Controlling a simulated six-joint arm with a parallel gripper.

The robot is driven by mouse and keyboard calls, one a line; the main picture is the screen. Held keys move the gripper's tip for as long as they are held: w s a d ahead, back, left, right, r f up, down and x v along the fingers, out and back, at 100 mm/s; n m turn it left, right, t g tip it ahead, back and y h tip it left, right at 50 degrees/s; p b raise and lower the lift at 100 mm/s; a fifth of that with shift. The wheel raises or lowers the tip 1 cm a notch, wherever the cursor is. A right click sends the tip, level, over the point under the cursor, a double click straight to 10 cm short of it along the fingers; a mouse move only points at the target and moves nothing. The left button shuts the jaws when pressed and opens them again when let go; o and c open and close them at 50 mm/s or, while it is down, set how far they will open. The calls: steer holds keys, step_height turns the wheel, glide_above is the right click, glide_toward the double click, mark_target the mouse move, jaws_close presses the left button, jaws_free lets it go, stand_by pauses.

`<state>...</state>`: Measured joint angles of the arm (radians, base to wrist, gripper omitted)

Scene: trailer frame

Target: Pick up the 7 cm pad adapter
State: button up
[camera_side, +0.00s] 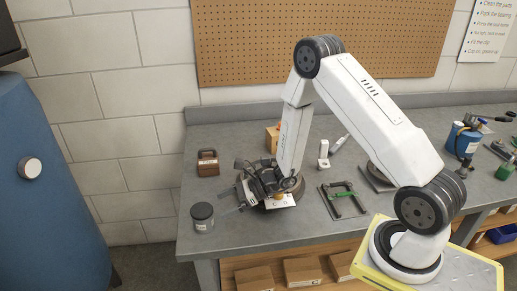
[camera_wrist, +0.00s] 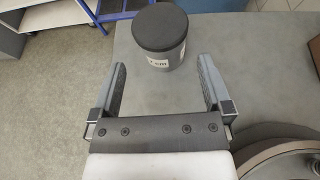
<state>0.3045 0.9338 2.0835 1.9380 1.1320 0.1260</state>
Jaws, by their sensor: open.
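In the wrist view my gripper (camera_wrist: 163,68) is open, with nothing held between the fingers; contact with the adapter cannot be told.
A lettered white card (camera_side: 283,201) lies beside my gripper. A green clamp-like tool (camera_side: 342,192) lies to the right. The grey bench (camera_side: 228,236) is clear in front, near its left and front edges.

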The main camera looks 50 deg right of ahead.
mark_target(197, 210)
steer(key=shift+x, duration=3.8)
steer(key=shift+r, duration=0.1)
jaws_close()
steer(key=shift+w+r, duration=0.1)
steer(key=shift+r, duration=0.1)
steer(key=shift+r, duration=0.75)
steer(key=s+d+r, duration=0.1)
steer(key=s+r, duration=1)
steer(key=s, duration=0.3)
steer(key=shift+d, duration=0.35)
